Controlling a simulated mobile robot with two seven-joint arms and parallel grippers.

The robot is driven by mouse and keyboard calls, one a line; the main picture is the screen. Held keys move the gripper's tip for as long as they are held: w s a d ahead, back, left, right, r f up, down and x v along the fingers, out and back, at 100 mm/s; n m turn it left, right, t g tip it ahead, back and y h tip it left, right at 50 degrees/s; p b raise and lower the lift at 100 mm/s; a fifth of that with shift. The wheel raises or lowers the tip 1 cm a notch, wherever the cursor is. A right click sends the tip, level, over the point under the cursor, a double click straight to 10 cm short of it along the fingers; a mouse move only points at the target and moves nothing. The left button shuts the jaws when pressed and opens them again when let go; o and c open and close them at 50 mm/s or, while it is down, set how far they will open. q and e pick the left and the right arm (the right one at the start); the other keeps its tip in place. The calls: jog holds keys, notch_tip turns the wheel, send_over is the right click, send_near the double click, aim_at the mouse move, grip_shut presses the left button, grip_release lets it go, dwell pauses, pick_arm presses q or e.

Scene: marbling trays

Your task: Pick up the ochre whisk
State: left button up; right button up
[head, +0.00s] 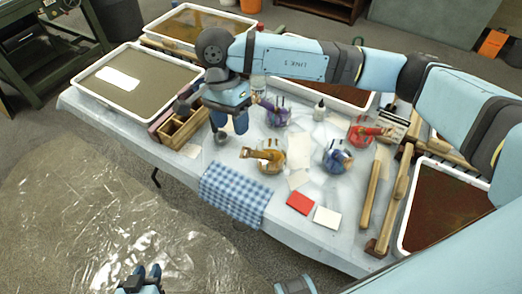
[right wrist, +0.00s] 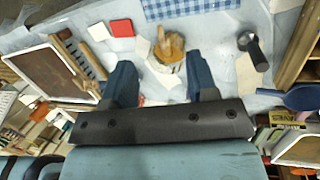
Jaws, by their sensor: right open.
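The ochre whisk (head: 262,154) stands tilted in a clear bowl of ochre paint (head: 272,168), near the middle of the table, its thick handle pointing left. In the right wrist view the ochre whisk (right wrist: 172,46) lies beyond and between the fingertips, apart from them. My right gripper (head: 229,124) is open and empty, above the table to the left of and behind the ochre bowl; its fingers also show in the right wrist view (right wrist: 162,82). My left gripper (head: 146,274) is low at the bottom edge, away from the table; its opening is unclear.
Bowls with purple (head: 276,118), blue (head: 336,158) and red (head: 362,134) contents stand nearby. A checked cloth (head: 236,194), a red card (head: 300,203) and a white card (head: 327,217) lie in front. A wooden box (head: 183,131) and a small dark cup (head: 221,138) are left.

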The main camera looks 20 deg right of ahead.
jog(key=w+d+h, duration=0.2)
jog(key=d, duration=0.1)
send_over(249, 152)
jog(key=w, duration=0.2)
notch_tip(249, 152, down, 6)
jog(key=shift+t, duration=0.4)
jog(key=shift+a+p+x, duration=0.2)
jog(key=shift+x, duration=0.85)
jog(key=shift+a+p+x, duration=0.15)
jog(key=shift+x, duration=0.9)
jog(key=shift+a+p+x, duration=0.2)
jog(key=shift+x, duration=0.85)
jog(key=shift+s, duration=0.2)
jog(key=c, duration=1)
